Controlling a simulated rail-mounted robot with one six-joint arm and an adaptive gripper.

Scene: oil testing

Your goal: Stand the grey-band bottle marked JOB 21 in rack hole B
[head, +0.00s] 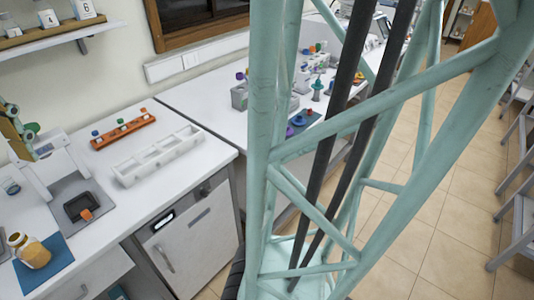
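An amber bottle with a pale cap (30,251) is on a blue mat (60,250) at the lower left of the head view. Any grey band or JOB 21 mark is too small to read. An orange rack (124,132) holds several small items with coloured tops. A long white rack (159,156) with open compartments lies in front of it. More colour-capped items stand around a grey block (240,97) on the far bench. I cannot read a hole letter B on any rack. My gripper cannot be made out in this view.
A black tray (83,207) with an orange piece sits on a grey mat near a white stand. A wall shelf (60,39) holds numbered items. My teal lattice frame hides much of the far bench. Tiled floor (430,210) is clear at right, beside grey stools (515,230).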

